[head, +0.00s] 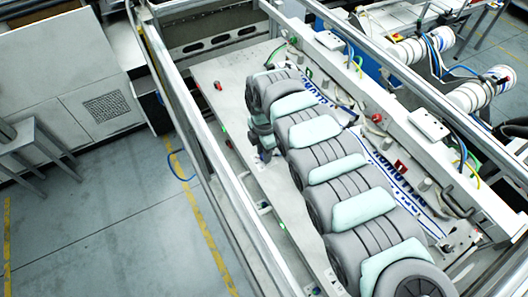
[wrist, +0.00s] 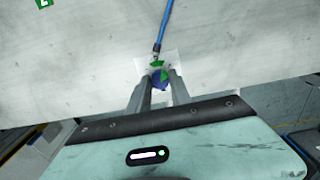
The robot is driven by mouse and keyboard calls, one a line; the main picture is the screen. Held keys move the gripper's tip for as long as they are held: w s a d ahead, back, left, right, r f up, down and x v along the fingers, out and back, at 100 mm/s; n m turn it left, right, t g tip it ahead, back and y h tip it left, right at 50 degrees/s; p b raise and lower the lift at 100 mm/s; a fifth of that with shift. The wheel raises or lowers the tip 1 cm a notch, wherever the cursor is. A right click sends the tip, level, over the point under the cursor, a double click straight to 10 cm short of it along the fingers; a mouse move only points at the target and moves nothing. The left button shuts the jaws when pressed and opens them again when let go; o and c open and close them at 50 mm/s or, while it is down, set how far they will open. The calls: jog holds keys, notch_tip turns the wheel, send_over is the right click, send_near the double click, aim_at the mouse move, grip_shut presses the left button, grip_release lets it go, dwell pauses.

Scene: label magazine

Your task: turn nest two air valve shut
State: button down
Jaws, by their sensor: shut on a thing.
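In the wrist view, a small air valve (wrist: 158,76) with blue and green parts sits on a pale square plate against the light grey panel (wrist: 85,50). A blue hose (wrist: 164,25) runs up from it. The two grey fingers of my gripper (wrist: 160,82) are on either side of the valve, shut on it. The fingers hide part of the valve, so its exact handle angle is unclear. In the head view, my gripper (head: 265,153) is low beside the left side of the machine bed. The valve cannot be made out there.
A green tag (wrist: 43,3) with a white mark is cut off at the wrist view's top left. In the head view, a metal rail (head: 222,165) runs along the bed's left side.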

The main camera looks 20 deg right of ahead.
dwell(0.3)
jog(key=c, duration=1.2)
grip_release()
jog(key=shift+o, duration=0.2)
notch_tip(320, 180, up, 11)
jog(key=b, duration=0.3)
jog(key=shift+b, duration=0.3)
jog(key=shift+f, duration=0.1)
